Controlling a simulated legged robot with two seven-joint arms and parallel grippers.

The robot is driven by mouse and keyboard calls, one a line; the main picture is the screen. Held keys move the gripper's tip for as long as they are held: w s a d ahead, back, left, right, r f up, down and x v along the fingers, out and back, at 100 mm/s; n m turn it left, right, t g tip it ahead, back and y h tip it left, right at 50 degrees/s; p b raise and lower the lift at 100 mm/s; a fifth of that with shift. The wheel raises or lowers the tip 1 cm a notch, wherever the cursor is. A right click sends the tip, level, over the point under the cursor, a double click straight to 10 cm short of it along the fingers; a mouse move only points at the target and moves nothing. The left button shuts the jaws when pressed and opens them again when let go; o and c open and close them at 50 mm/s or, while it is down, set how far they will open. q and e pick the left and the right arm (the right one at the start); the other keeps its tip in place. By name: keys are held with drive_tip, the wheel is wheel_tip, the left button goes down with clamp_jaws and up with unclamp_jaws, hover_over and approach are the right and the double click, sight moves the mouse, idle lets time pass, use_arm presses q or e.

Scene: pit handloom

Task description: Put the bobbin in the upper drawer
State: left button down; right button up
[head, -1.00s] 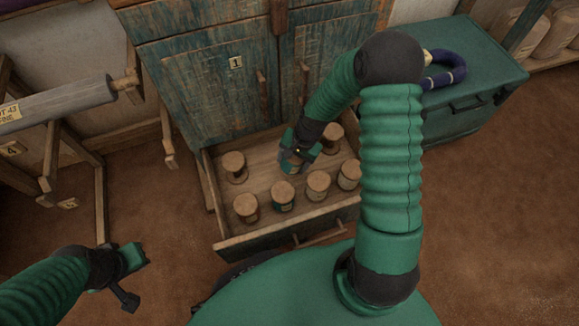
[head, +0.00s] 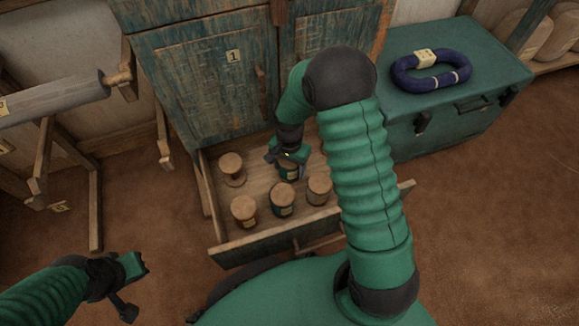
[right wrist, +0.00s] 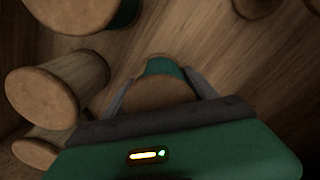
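An open drawer (head: 300,236) below the cabinet doors holds several wooden bobbins, and one with teal winding (head: 288,171) is under my right gripper (head: 287,160). In the right wrist view the fingers of my right gripper (right wrist: 160,85) lie on either side of that bobbin (right wrist: 153,93), close to its edges. I cannot tell whether they press on it. Its lower part is hidden. Another bobbin (head: 231,165) stands at the drawer's left, and more (head: 282,197) stand along its front. My left gripper (head: 138,289) is empty, its fingers apart, above the floor.
The cabinet (head: 205,85) with a door marked 1 rises behind the drawer. A green chest (head: 460,115) with a dark blue ring (head: 430,71) on it stands at the right. A wooden frame with a roller (head: 50,102) is at the left. My right arm covers the drawer's right part.

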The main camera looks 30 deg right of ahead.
drive_tip(key=o, duration=0.4)
drive_tip(key=shift+c, duration=0.2)
wheel_tip(320, 180, up, 8)
drive_tip(key=p, duration=0.5)
drive_tip(key=shift+f, duration=0.2)
